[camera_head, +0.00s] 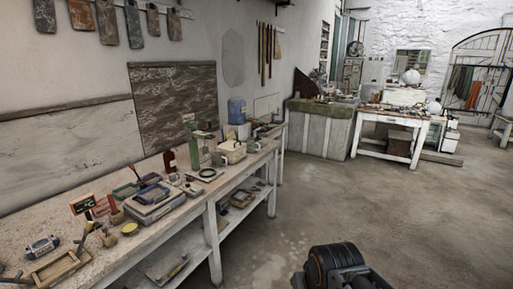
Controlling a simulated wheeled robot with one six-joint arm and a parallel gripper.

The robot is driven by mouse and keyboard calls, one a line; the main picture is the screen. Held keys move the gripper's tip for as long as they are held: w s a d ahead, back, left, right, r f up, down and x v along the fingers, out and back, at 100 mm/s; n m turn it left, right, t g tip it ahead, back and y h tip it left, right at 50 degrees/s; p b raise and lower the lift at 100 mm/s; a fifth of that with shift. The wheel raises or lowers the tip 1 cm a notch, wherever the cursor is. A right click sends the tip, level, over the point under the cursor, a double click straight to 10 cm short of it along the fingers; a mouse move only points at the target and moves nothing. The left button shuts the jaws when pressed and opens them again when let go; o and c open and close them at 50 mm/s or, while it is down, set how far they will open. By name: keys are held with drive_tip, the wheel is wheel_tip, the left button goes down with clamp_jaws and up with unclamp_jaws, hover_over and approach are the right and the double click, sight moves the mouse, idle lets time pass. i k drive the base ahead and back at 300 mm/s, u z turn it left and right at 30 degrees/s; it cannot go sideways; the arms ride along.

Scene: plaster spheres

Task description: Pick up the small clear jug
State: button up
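I cannot make out a small clear jug for certain at this size. A translucent blue water container (236,111) stands toward the far end of the long workbench (85,205) on the left. A tall green object (194,150) stands nearer on the same bench, and I cannot tell what it is. A dark part of my arm shows at the bottom, right of centre. My gripper's fingers are not in view.
Tools, a dark red bottle (168,160) and a white box (232,152) crowd the bench. A lower shelf holds more items. A green-topped cabinet (322,132) and a white table (393,119) stand at the back. The concrete floor (400,210) right of the bench is clear.

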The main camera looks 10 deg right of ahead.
sight(254, 147)
drive_tip(key=z, duration=0.4)
drive_tip(key=k, duration=0.5)
drive_tip(key=z, duration=0.85)
drive_tip(key=k, duration=0.75)
drive_tip(key=z, duration=0.45)
drive_tip(key=i, duration=1.85)
drive_tip(key=u, duration=0.5)
drive_tip(key=i, duration=2.25)
drive_tip(key=u, duration=0.7)
drive_tip(key=i, duration=1.8)
drive_tip(key=u, duration=1.5)
drive_tip(key=i, duration=1.1)
drive_tip(key=u, duration=1.55)
drive_tip(key=i, duration=0.45)
drive_tip(key=u, duration=0.15)
